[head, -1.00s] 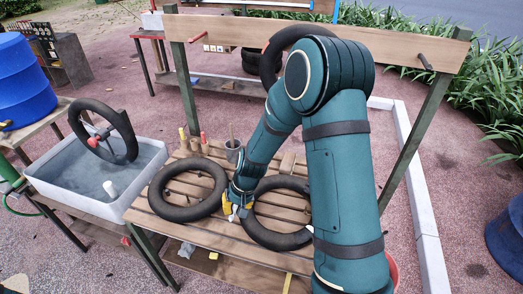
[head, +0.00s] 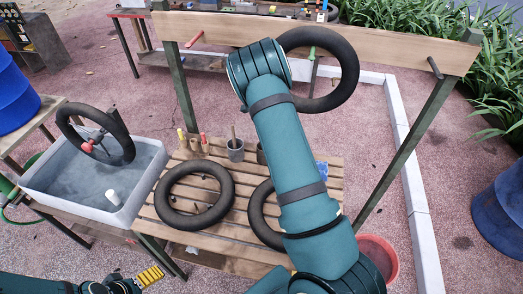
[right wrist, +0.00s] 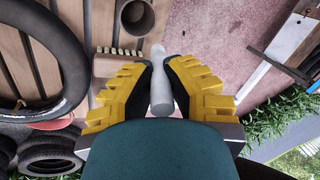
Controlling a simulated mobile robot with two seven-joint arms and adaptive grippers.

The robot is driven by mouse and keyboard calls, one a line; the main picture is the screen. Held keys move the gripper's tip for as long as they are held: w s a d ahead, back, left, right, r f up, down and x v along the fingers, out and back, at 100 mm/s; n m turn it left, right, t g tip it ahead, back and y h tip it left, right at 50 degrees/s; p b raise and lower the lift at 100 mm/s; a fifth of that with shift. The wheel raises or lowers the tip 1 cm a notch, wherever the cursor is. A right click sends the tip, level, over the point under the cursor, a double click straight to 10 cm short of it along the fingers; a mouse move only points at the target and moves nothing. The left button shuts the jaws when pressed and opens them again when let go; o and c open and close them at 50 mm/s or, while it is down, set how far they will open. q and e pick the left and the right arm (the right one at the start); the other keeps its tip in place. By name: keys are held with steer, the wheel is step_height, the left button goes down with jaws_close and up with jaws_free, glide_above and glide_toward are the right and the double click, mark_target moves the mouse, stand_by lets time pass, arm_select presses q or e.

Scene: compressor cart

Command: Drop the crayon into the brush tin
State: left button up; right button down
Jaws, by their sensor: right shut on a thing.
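The brush tin (head: 235,154) is a grey cup with a brush handle standing in it, at the back of the slatted table in the head view. My right gripper (right wrist: 160,75) is shut on the crayon (right wrist: 160,92), a pale grey stick between its yellow fingers in the right wrist view. In the head view my right arm hides this gripper and the crayon. The brush tin cannot be made out for certain in the wrist view. My left gripper (head: 150,277) shows only partly at the lower left of the head view; its opening is unclear.
Tyres (head: 195,195) lie on the slatted table (head: 215,242). A water tub (head: 40,185) stands left, a red bucket (head: 378,255) right. In the wrist view, a wooden scrub brush (right wrist: 112,67) and a round open container (right wrist: 137,16) lie beyond the fingers.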

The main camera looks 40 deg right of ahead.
step_height(320, 180, down, 6)
steer(key=shift+b, duration=0.35)
steer(key=c, duration=1)
jaws_free()
steer(key=shift+r, duration=0.1)
steer(key=v, duration=1.2)
steer(key=shift+s, duration=0.1)
